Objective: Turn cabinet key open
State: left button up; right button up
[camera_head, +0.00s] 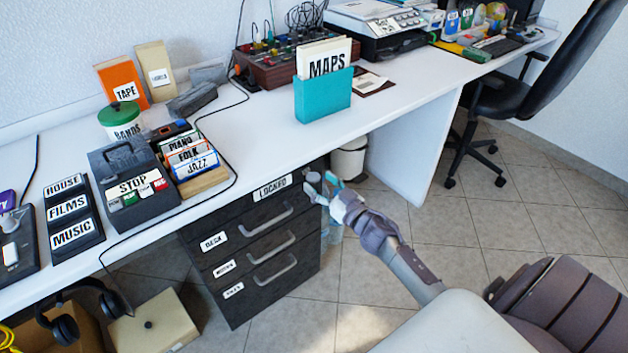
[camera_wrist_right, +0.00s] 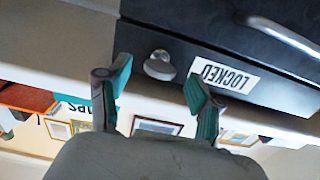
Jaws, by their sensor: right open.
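The black drawer cabinet (camera_head: 285,235) stands under the white desk, and its top drawer carries a LOCKED label (camera_head: 272,187). The key (camera_wrist_right: 159,65) is a round grey knob beside that label in the right wrist view. It also shows at the cabinet's upper right corner in the head view (camera_head: 312,177). My right gripper (camera_head: 323,186) is open at that corner. In the right wrist view its teal-padded fingertips (camera_wrist_right: 158,82) stand on either side of the key, with gaps; I cannot tell the exact depth between them. My left gripper is not in view.
The white desk (camera_head: 255,125) edge runs just above the cabinet. A teal MAPS box (camera_head: 325,97) stands on the desk above. A white bin (camera_head: 349,160) stands behind my right gripper. A black chair (camera_head: 515,95) is at the right. The tiled floor in front is mostly clear.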

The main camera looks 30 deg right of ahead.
aim_at(314, 177)
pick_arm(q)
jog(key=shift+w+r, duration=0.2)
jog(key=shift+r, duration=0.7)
pick_arm(e)
jog(key=shift+w+a, duration=0.1)
jog(key=shift+w, duration=1.4)
jog(key=shift+c, duration=0.2)
jog(key=c, duration=1.1)
